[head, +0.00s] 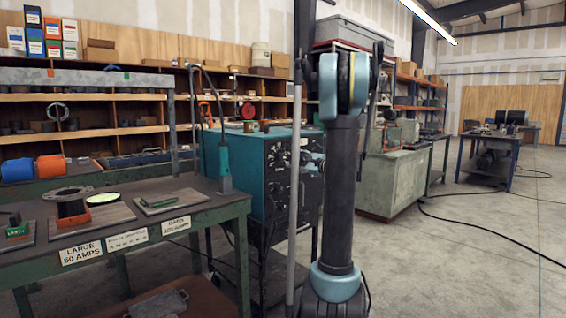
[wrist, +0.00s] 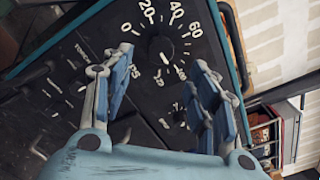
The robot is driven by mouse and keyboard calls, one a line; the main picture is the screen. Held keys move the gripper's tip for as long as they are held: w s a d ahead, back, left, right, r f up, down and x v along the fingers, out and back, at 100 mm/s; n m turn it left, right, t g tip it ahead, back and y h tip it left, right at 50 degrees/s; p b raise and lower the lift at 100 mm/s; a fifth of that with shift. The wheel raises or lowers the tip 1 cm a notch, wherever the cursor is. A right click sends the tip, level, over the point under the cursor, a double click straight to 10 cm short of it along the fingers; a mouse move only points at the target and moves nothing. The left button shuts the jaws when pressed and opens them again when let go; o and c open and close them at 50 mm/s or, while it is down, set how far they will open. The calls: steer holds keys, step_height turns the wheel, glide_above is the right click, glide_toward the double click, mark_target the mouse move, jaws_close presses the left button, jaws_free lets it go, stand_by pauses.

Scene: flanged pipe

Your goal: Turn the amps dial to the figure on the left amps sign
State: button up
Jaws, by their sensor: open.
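The left amps sign (head: 81,252) hangs on the front edge of the green bench and reads LARGE 60 AMPS. The teal welding machine (head: 255,168) stands beside the bench with its dark panel facing right. In the wrist view the amps dial (wrist: 161,49) is a black round knob with white figures around it; 0, 20, 40 and 60 are legible. A small pale mark shows at the knob's lower right; its exact setting is hard to tell. My gripper (wrist: 162,62) is open, its fingers on either side of the dial. I cannot tell whether they touch the panel.
A middle sign (head: 127,240) and a right sign (head: 176,225) hang along the same bench edge. Smaller knobs and switches (wrist: 60,88) sit on the panel near the fingers. Open floor lies to the right, with cables across it.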

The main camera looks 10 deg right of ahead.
mark_target(282, 158)
steer(key=x, duration=0.8)
steer(key=shift+w+a, duration=0.1)
steer(key=shift+w, duration=0.05)
steer(key=c, duration=1.1)
